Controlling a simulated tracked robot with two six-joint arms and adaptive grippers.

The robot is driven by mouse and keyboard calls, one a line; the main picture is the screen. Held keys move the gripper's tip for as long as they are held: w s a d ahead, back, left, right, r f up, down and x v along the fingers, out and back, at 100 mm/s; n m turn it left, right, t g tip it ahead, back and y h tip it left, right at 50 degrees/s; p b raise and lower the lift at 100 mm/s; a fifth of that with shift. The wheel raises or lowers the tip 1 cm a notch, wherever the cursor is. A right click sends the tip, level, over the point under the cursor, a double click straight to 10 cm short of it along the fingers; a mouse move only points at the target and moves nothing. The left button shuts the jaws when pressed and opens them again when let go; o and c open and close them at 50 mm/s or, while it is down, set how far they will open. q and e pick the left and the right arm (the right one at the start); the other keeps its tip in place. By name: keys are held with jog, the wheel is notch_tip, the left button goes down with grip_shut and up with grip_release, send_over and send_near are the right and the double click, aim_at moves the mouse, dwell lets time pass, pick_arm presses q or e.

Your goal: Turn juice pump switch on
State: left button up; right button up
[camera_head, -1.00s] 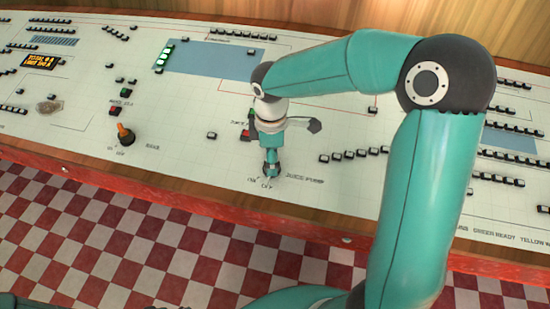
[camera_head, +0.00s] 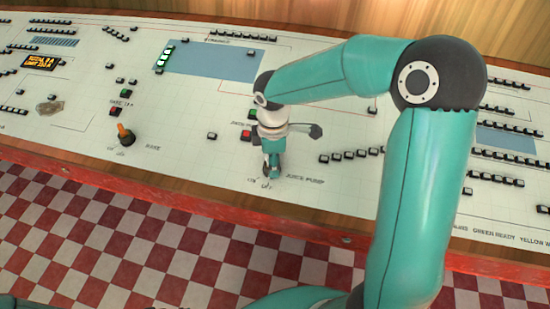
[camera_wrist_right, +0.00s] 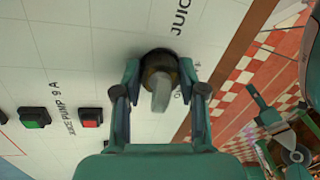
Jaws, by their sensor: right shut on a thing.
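The juice pump switch (camera_wrist_right: 160,84) has a dark round base and a pale lever on the white panel, beside the partly hidden "JUICE PUMP" lettering. In the right wrist view it stands between the two fingers of my right gripper (camera_wrist_right: 161,92), which is shut on it. In the head view my right gripper (camera_head: 271,174) points down at the panel just left of the "JUICE PUMP" label (camera_head: 304,179) and hides the switch. Which way the lever is set is hard to tell.
Green (camera_wrist_right: 34,117) and red (camera_wrist_right: 90,117) buttons sit near the juice pump switch. An orange-handled switch (camera_head: 125,134) stands further left on the white control panel (camera_head: 200,170). Rows of small black buttons lie right. A red-edged wooden border (camera_head: 200,207) runs along the front.

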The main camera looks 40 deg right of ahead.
jog(key=shift+w+a+r, duration=0.1)
jog(key=shift+w+a, duration=0.05)
jog(key=shift+w, duration=0.1)
jog(key=shift+m, duration=0.4)
jog(key=shift+m+b, duration=0.75)
jog(key=shift+m, duration=0.55)
jog(key=shift+a+m+b, duration=0.1)
jog(key=shift+m+b, duration=0.65)
jog(key=shift+m, duration=1.55)
jog(key=shift+r+m, duration=0.1)
jog(key=shift+m, duration=0.4)
jog(key=o, duration=1.1)
jog(key=shift+o, duration=0.2)
